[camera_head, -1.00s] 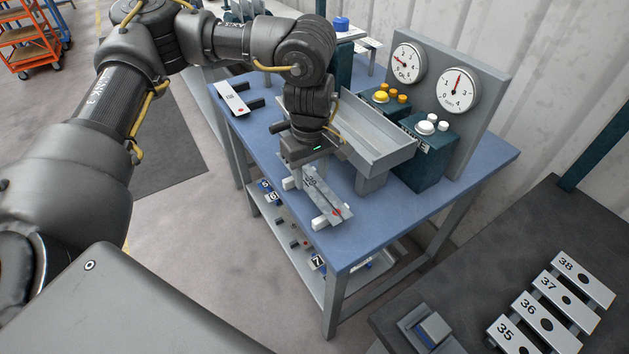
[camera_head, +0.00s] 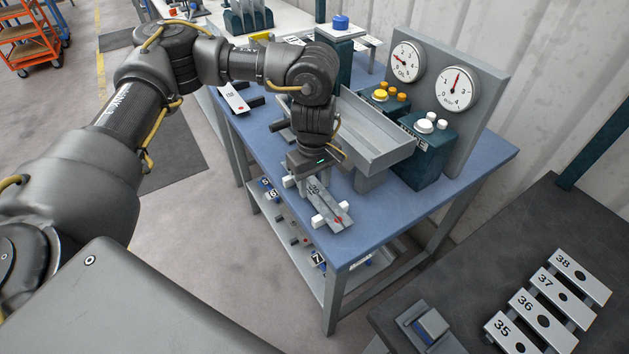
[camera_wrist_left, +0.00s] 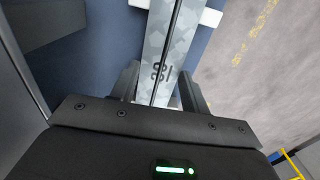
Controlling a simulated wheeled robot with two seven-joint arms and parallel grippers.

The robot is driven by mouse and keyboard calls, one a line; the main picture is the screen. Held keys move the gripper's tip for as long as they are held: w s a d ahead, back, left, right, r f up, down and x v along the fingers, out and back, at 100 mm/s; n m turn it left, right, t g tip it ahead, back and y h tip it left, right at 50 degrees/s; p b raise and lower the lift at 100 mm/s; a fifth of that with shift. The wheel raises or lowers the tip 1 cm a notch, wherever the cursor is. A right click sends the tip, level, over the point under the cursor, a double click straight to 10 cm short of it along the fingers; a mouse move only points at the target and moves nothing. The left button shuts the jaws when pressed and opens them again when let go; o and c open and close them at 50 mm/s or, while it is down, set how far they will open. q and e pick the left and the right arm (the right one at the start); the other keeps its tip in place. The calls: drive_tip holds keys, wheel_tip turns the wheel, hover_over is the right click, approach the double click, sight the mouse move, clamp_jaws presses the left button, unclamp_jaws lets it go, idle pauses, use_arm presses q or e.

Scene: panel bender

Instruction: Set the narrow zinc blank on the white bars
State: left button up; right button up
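The narrow zinc blank (camera_head: 327,205) is a slim mottled grey strip with a printed number and a red dot near its front end. It lies across the white bars (camera_head: 319,223) at the front left of the blue table, and a white bar also shows beneath it in the left wrist view (camera_wrist_left: 211,17). My left gripper (camera_head: 311,188) points down at the blank's rear part. In the left wrist view its fingers (camera_wrist_left: 158,72) stand on both sides of the blank, with narrow gaps. My right gripper is not in view.
A grey tray (camera_head: 375,148) stands close behind the left gripper, beside button boxes and two gauges (camera_head: 457,89). Another plate (camera_head: 236,97) lies on dark bars at the table's far left. Numbered plates (camera_head: 545,320) lie on a dark bench at right.

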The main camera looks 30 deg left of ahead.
sight(314, 190)
use_arm(q)
drive_tip(key=o, duration=0.4)
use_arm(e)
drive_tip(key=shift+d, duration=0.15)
use_arm(q)
drive_tip(key=shift+r, duration=0.1)
drive_tip(key=shift+r, duration=0.25)
wheel_tip(314, 190, up, 12)
drive_tip(key=shift+f, duration=0.15)
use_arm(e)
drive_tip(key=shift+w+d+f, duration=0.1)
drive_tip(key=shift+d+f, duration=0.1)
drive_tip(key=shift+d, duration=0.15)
